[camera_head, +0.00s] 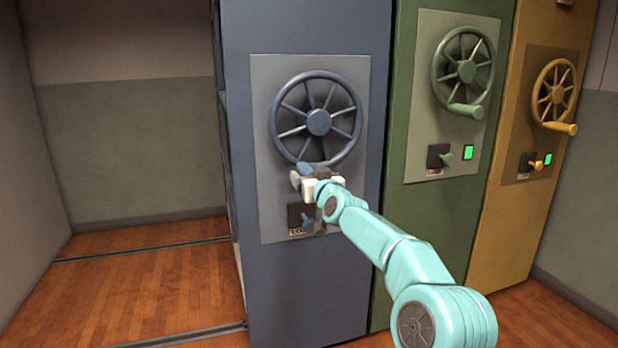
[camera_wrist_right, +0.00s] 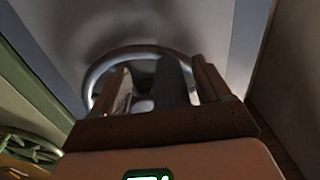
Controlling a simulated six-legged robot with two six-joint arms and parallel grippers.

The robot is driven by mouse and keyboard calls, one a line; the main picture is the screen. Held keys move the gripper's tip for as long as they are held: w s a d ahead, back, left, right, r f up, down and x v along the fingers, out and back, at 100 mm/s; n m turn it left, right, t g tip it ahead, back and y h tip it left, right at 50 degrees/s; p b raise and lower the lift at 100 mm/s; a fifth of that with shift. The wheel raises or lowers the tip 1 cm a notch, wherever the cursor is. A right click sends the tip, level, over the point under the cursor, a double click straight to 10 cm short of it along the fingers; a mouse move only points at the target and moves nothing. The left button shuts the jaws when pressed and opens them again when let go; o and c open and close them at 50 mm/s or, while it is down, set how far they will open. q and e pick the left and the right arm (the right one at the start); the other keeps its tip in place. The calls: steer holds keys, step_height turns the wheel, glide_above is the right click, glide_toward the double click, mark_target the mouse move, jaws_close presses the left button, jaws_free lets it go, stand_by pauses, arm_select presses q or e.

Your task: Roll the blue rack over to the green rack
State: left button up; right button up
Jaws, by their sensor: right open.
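The blue rack (camera_head: 310,300) stands left of the green rack (camera_head: 430,215). Their front faces look side by side, and I cannot tell whether a gap lies between them. The blue rack's spoked handwheel (camera_head: 318,122) has its crank handle (camera_head: 305,168) at the bottom left of the rim. My right gripper (camera_head: 304,181) is at this handle. In the right wrist view the fingers (camera_wrist_right: 163,85) are open, with the dark blue handle (camera_wrist_right: 172,80) between them. A small blue lever (camera_head: 308,221) sits below, partly hidden by my gripper. My left gripper is not in view.
A yellow rack (camera_head: 515,215) stands right of the green one. The green and yellow racks each show a lit green indicator (camera_head: 468,152). Floor rails (camera_head: 150,250) cross the wood floor. Open floor (camera_head: 150,290) lies left of the blue rack.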

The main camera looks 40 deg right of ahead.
steer(key=shift+d, duration=0.15)
steer(key=shift+s, duration=0.75)
steer(key=v, duration=0.8)
steer(key=shift+s+a+b, duration=0.3)
steer(key=shift+r, duration=0.1)
